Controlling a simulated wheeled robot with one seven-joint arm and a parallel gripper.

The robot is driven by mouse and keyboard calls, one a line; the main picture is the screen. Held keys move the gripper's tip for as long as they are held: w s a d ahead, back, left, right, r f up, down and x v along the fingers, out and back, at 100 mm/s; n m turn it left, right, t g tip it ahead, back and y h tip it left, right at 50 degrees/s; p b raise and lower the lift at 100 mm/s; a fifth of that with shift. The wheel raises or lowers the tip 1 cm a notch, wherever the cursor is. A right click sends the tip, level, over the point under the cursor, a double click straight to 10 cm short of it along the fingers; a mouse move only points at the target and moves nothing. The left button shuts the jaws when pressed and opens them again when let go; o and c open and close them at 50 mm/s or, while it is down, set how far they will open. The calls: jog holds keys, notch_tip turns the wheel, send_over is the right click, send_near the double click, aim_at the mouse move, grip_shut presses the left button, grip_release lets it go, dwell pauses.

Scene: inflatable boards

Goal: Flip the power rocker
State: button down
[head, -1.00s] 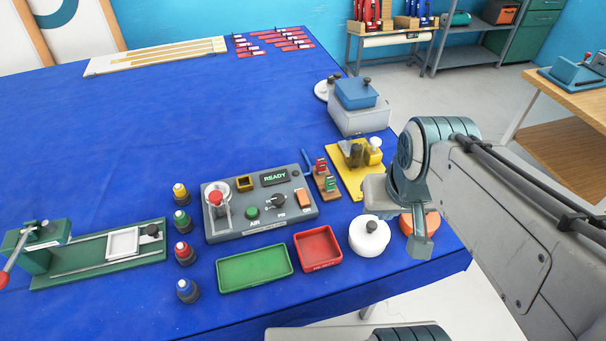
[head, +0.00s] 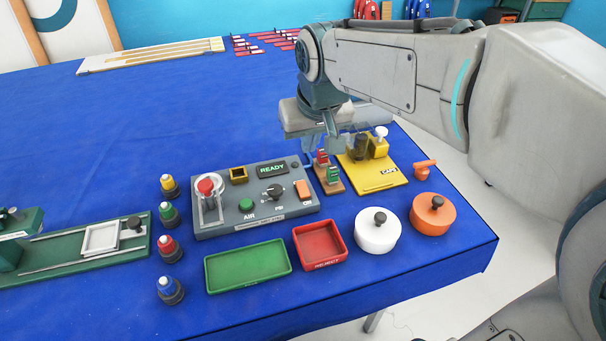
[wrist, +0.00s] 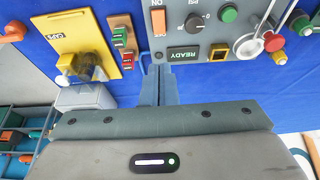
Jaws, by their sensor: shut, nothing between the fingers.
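The grey control panel (head: 225,225) lies on the blue table, with an orange power rocker (head: 303,189) at its right end. The rocker also shows in the wrist view (wrist: 158,22), near an "ON" label. I cannot tell which way the rocker is tilted. My gripper (head: 332,145) is shut and empty, above and behind the panel's right end, apart from the rocker. In the wrist view its fingers (wrist: 158,75) point towards the rocker's side of the panel. The panel's display (head: 272,169) reads READY.
A small rack with red and green pieces (head: 333,175) and a yellow caps stand (head: 385,181) stand to the right. Green (head: 248,283) and red (head: 321,263) trays lie in front.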

aim_at(304, 190)
jog(key=shift+f, duration=0.1)
jog(key=x, duration=1.3)
jog(key=shift+s+f, duration=0.15)
jog(key=shift+f, duration=0.35)
jog(key=shift+p, duration=0.45)
jog(key=shift+g+p, duration=0.4)
jog(key=shift+g, duration=0.1)
jog(key=shift+f, duration=0.25)
jog(key=shift+b, duration=0.3)
jog(key=shift+s+d+f, duration=0.1)
jog(key=shift+s+d, duration=0.15)
jog(key=shift+s, duration=0.5)
